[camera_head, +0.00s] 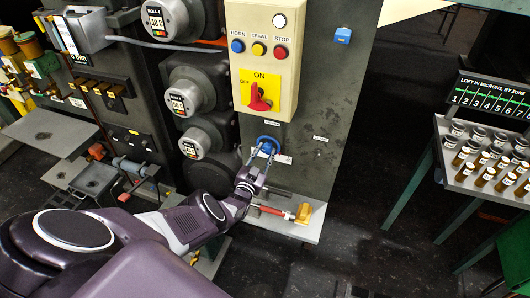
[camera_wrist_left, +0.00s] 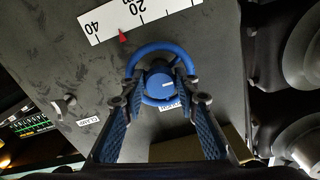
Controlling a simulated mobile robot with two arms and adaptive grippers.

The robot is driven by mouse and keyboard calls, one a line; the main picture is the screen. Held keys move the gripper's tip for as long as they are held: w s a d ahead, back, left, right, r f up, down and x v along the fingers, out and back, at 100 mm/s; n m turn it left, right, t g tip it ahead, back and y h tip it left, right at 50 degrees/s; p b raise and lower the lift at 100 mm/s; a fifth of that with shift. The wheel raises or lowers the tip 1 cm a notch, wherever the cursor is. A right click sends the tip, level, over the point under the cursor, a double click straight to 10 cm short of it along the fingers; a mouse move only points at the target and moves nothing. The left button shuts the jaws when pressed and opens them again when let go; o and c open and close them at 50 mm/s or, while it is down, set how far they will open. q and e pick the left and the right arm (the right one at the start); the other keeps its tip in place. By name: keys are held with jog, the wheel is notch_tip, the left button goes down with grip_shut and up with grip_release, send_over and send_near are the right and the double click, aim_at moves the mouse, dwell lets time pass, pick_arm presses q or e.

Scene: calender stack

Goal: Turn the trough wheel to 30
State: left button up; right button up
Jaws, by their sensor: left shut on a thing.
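The blue trough wheel (camera_head: 267,141) is mounted on the grey panel below the red switch. In the left wrist view the wheel (camera_wrist_left: 163,50) faces me, with a round blue hub. My left gripper (camera_head: 262,158) is at the wheel, with one finger on each side of its lower part; in the left wrist view the gripper (camera_wrist_left: 160,88) is shut on the wheel. A white scale (camera_wrist_left: 117,20) beside the wheel shows 40 and 20. Its red pointer (camera_wrist_left: 123,36) stands between those two numbers. My right gripper is not in view.
Above the wheel is a control box (camera_head: 263,20) with buttons and a red switch (camera_head: 259,98). Below it, a ledge (camera_head: 313,226) holds a yellow block (camera_head: 304,213) and a red-handled tool (camera_head: 270,210). Round roll gauges (camera_head: 183,97) stand left. A rack of jars (camera_head: 487,165) is right.

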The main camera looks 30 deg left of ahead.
pick_arm(q)
jog(key=shift+s+d+f, duration=0.1)
jog(key=shift+f, duration=0.15)
jog(key=o, duration=0.9)
jog(key=shift+o, duration=1.2)
jog(key=shift+r, duration=0.15)
